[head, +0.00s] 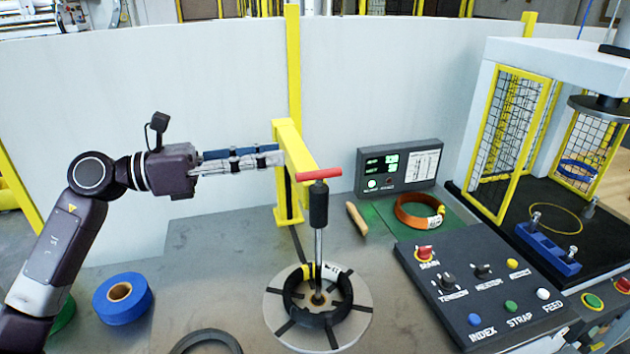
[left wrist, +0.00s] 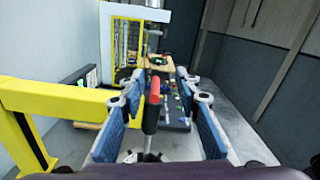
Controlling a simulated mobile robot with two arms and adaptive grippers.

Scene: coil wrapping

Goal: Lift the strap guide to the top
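The strap guide appears to be the upright tool with a red crossbar (head: 319,175), black grip (head: 318,204) and silver rod. It stands under the end of a yellow bracket (head: 297,150), its rod reaching down to the middle of a black coil (head: 292,300) on the round turntable (head: 280,330). My left gripper (head: 279,156) points right, level and above the table, its fingertips beside the bracket and short of the red crossbar. In the left wrist view the blue-padded fingers (left wrist: 157,84) are apart, with the red crossbar (left wrist: 153,91) seen between them. My right gripper is not in view.
A control panel (head: 480,285) with knobs and buttons lies right of the turntable. An orange coil (head: 412,215) sits before a display box (head: 400,168). A blue roll (head: 122,298) lies at left. A caged press (head: 560,70) stands at right.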

